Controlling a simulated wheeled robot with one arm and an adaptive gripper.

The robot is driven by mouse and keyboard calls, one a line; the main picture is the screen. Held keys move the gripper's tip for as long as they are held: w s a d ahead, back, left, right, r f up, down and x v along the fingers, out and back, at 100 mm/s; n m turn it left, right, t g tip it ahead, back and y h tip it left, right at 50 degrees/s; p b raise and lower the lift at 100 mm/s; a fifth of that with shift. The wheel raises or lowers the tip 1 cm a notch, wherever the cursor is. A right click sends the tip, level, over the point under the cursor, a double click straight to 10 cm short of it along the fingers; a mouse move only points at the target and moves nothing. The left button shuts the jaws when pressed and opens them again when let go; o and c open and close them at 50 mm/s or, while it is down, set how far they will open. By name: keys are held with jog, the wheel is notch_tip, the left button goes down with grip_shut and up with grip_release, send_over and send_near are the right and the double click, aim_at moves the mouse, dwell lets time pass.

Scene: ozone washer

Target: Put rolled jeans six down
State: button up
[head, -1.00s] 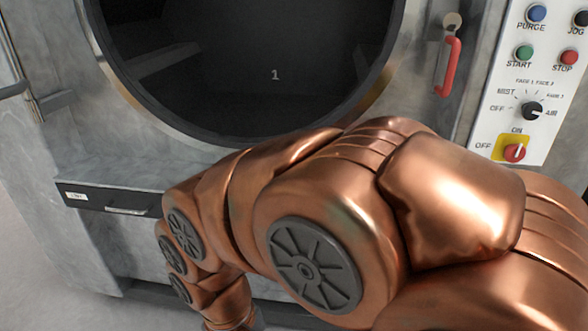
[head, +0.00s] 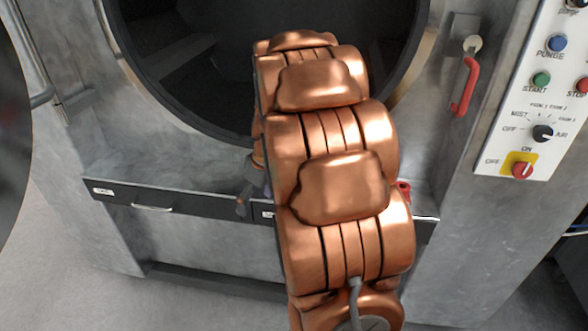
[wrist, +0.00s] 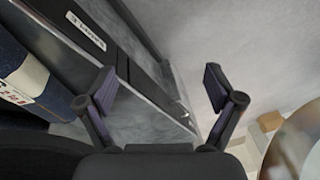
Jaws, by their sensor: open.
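My gripper (wrist: 160,88) is open, with its two fingers spread and nothing between them in the wrist view. In the head view only a small dark part of it (head: 243,203) shows at the left of my arm, in front of the washer's front ledge. A dark blue thing (wrist: 18,60) with a white and red label lies at the left edge of the wrist view, apart from my fingers.
The washer's round opening (head: 200,75) is dark inside and partly covered by my arm. Black drawer fronts (head: 185,203) run below it. A small red thing (head: 403,190) shows right of my arm. A control panel (head: 535,95) and red handle (head: 465,87) are at right. Floor (head: 60,270) is free at left.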

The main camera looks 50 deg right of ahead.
jog(key=w+d+p, duration=0.1)
jog(key=d, duration=0.5)
jog(key=w+d+t+p, duration=0.1)
jog(key=d+p, duration=0.1)
jog(key=d, duration=0.5)
jog(key=w+d+r+t+h+p, duration=0.1)
jog(key=d, duration=0.5)
jog(key=shift+w+d+n, duration=0.15)
jog(key=shift+w+n, duration=0.1)
jog(key=shift+n, duration=0.15)
jog(key=shift+w+d+f+p, duration=0.1)
jog(key=shift+d+f+p, duration=0.1)
jog(key=shift+p, duration=0.15)
jog(key=shift+p+x, duration=0.35)
jog(key=shift+x, duration=0.8)
jog(key=p+x, duration=0.1)
jog(key=x, duration=0.1)
jog(key=s+p+x, duration=0.1)
jog(key=x, duration=0.1)
jog(key=shift+f, duration=0.2)
jog(key=shift+w+a+f+p, duration=0.1)
jog(key=shift+w+f+p, duration=0.2)
jog(key=shift+f, duration=0.2)
jog(key=c, duration=1.7)
